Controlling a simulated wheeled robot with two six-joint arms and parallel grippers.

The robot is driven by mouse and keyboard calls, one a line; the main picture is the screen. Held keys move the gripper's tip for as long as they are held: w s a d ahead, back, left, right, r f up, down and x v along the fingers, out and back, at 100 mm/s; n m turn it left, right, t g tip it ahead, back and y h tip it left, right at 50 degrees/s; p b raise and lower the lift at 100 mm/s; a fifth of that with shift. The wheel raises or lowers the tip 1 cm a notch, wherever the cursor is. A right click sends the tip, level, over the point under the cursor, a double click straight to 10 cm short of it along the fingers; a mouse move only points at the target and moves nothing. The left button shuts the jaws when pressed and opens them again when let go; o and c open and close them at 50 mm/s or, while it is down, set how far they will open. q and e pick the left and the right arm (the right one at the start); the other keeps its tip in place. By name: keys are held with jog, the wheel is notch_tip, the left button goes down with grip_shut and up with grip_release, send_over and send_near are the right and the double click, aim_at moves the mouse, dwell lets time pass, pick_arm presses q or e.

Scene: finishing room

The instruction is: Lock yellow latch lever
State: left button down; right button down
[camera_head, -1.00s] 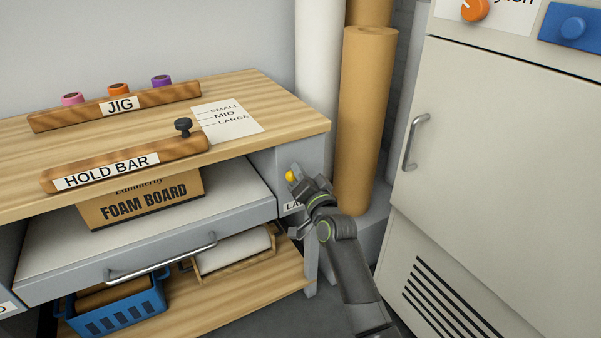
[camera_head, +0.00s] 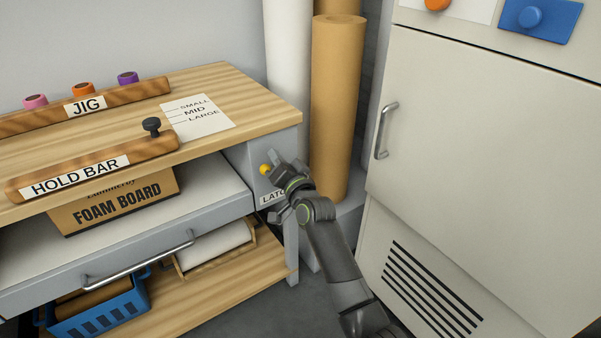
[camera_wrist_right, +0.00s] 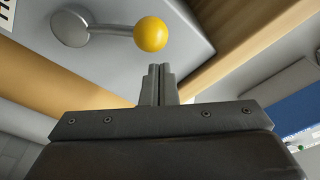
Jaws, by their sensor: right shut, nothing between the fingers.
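The yellow latch lever's ball knob (camera_head: 265,169) shows on the grey end panel of the workbench, above a partly hidden latch label (camera_head: 271,198). In the right wrist view the yellow ball (camera_wrist_right: 151,34) sits at the end of a grey arm that runs left to a round pivot (camera_wrist_right: 70,27). My right gripper (camera_head: 274,157) is at the end panel beside the knob. In the right wrist view its fingers (camera_wrist_right: 160,70) are shut and empty, just below the ball, with a small apparent gap. My left gripper is not in view.
The workbench top (camera_head: 232,88) carries the jig bar (camera_head: 120,98) and hold bar (camera_head: 100,170). An open drawer (camera_head: 130,250) sits below. Brown and white rolls (camera_head: 337,100) stand behind my right arm. A beige cabinet (camera_head: 480,150) is on the right.

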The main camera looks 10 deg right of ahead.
jog(key=shift+w+d+r+p, duration=0.15)
jog(key=shift+r+p, duration=0.1)
jog(key=shift+r, duration=0.25)
jog(key=shift+w+d+r+p, duration=0.1)
jog(key=shift+r+p, duration=0.15)
jog(key=shift+r, duration=0.25)
jog(key=shift+s+d+f, duration=0.25)
jog(key=shift+d+f, duration=0.1)
jog(key=shift+d, duration=0.05)
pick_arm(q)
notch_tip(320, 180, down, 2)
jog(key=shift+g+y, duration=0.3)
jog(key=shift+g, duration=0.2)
pick_arm(e)
jog(key=r+v, duration=0.1)
jog(key=v, duration=0.8)
jog(key=shift+f, duration=0.5)
jog(key=shift+s, duration=0.1)
